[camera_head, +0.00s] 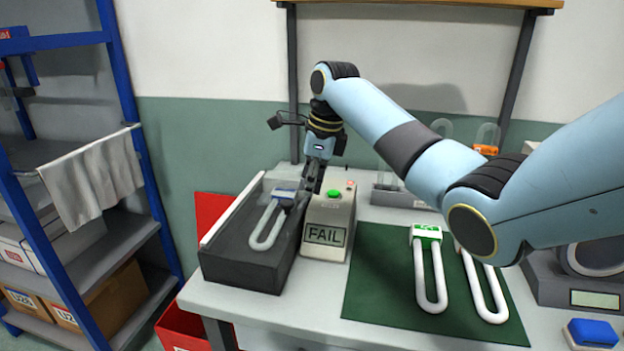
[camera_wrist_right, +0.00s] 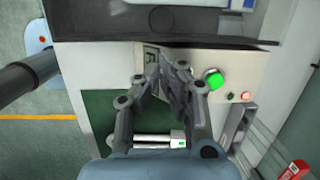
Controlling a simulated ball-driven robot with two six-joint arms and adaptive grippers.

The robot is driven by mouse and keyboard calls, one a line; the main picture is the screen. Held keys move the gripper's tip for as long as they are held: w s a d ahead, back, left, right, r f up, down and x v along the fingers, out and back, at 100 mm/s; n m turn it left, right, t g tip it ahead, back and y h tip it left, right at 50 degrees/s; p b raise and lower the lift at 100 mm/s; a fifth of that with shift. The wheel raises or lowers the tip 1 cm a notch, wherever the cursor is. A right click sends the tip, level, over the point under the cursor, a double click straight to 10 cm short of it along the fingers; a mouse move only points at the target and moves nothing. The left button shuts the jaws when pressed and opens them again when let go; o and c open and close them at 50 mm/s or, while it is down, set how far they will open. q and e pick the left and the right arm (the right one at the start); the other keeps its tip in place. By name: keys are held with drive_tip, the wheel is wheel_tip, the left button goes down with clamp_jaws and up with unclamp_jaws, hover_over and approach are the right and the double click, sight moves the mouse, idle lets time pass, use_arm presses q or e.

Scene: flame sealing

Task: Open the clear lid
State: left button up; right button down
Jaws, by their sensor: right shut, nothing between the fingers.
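A dark grey box (camera_head: 240,268) stands at the left end of the table. A U-shaped white tube (camera_head: 258,238) with a blue-and-white label shows inside it. I cannot make out the clear lid's outline or whether it is shut. My right gripper (camera_head: 312,190) is shut and empty, pointing down beside the box's right edge, over the tester (camera_head: 337,220) with a green button and a "FAIL" display. In the right wrist view the closed fingers (camera_wrist_right: 170,75) are over the tester, near the green button (camera_wrist_right: 213,79), with the box's dark edge (camera_wrist_right: 130,27) beyond. My left gripper is out of view.
A green mat (camera_head: 385,290) holds two U-shaped tubes (camera_head: 432,285), one with a green label. A rack (camera_head: 395,197) with clear tubes stands behind my right arm. A scale (camera_head: 560,285) and a blue block (camera_head: 592,333) are at right. A blue shelf (camera_head: 140,150) stands left.

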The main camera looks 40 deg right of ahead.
drive_tip(key=x, duration=0.6)
drive_tip(key=shift+f, duration=0.1)
